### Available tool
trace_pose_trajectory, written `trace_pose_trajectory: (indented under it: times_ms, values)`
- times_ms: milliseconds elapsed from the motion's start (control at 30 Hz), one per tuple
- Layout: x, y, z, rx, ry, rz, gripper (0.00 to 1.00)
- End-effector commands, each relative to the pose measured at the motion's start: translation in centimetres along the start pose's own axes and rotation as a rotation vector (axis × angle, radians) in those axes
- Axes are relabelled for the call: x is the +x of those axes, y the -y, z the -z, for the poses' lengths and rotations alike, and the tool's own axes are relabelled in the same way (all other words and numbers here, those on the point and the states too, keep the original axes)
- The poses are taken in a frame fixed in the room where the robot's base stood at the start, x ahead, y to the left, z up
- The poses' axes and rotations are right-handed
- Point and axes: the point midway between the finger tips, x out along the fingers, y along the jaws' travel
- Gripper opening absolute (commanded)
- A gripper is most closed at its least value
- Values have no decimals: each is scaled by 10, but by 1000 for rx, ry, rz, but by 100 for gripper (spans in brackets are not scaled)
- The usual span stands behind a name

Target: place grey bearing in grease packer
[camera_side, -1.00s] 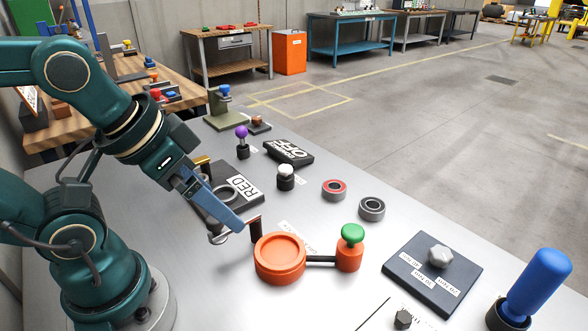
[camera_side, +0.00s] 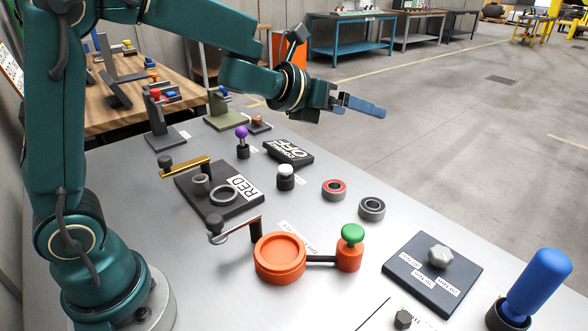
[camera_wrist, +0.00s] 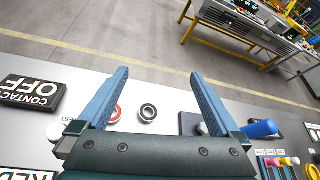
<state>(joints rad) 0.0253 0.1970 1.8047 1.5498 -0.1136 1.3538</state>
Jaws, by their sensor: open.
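The grey bearing (camera_side: 371,208) lies flat on the grey table, right of a red-sealed bearing (camera_side: 333,189). In the wrist view the grey bearing (camera_wrist: 148,112) shows between my open fingers, well beyond them. The grease packer appears to be the orange round dish (camera_side: 280,256) with a black bar to an orange cylinder topped by a green knob (camera_side: 352,234); the dish looks empty. My gripper (camera_side: 362,107) is raised above the far side of the table, tilted outward, open and empty in the wrist view (camera_wrist: 158,82). It touches nothing.
A dark RED-labelled plate (camera_side: 222,207) with a ring and brass lever stands left of the bearings. A black OFF block (camera_side: 288,153), a white-topped knob (camera_side: 286,177) and a purple knob (camera_side: 242,142) stand behind. A dial plate (camera_side: 433,270) and blue handle (camera_side: 536,285) are at right.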

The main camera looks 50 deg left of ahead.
Motion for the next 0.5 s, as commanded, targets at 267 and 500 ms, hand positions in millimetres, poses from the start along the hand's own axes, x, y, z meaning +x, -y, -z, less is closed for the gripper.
trace_pose_trajectory:
  times_ms: [267, 500]
  values:
    - [67, -7, 98, 435, -276, 158, 100]
    - [82, -20, 145, 440, -383, 164, 100]
